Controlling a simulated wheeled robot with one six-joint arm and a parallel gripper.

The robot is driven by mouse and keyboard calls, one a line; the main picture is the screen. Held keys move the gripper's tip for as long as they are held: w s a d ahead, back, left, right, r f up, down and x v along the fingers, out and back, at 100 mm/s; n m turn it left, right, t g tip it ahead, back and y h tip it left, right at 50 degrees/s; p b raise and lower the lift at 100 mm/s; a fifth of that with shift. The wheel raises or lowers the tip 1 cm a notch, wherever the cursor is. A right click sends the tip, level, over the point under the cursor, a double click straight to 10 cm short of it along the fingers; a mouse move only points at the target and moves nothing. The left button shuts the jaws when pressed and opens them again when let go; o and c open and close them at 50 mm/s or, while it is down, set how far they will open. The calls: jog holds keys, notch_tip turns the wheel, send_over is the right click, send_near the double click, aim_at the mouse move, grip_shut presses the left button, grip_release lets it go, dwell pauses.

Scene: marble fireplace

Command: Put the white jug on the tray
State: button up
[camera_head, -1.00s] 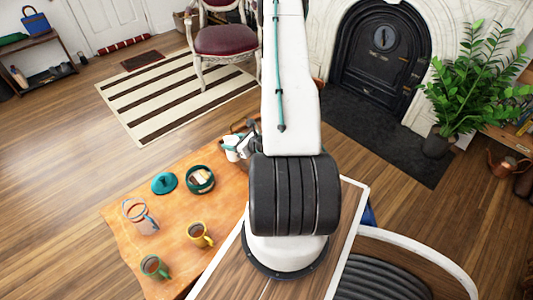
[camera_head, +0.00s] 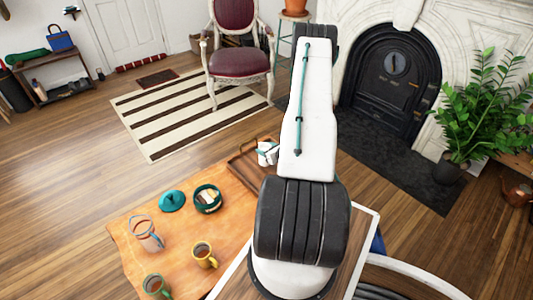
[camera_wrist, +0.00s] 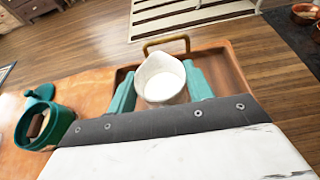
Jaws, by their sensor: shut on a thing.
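The white jug (camera_wrist: 160,78) is held between the two teal fingers of my gripper (camera_wrist: 160,88) in the wrist view. It also shows in the head view (camera_head: 267,154), partly hidden by my arm. The brown wooden tray (camera_wrist: 232,72) lies beneath and around the jug, with a brass handle (camera_wrist: 166,41) at its far edge. In the head view the tray (camera_head: 240,168) sits at the table's far end, partly behind my arm. The jug is over the tray; I cannot tell whether its base touches it.
On the wooden table (camera_head: 180,238) stand a teal pot (camera_head: 208,198), its teal lid (camera_head: 172,201), a clear pitcher (camera_head: 147,234), a yellow mug (camera_head: 204,256) and a green mug (camera_head: 157,287). A striped rug (camera_head: 190,112) and red chair (camera_head: 238,60) are beyond.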

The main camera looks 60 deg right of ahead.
jog(key=shift+w+d, duration=0.35)
jog(key=shift+d, duration=0.15)
jog(key=shift+w+d+f, duration=0.1)
jog(key=shift+d+f, duration=0.1)
jog(key=shift+f, duration=1.65)
jog(key=o, duration=1.6)
jog(key=shift+f, duration=0.15)
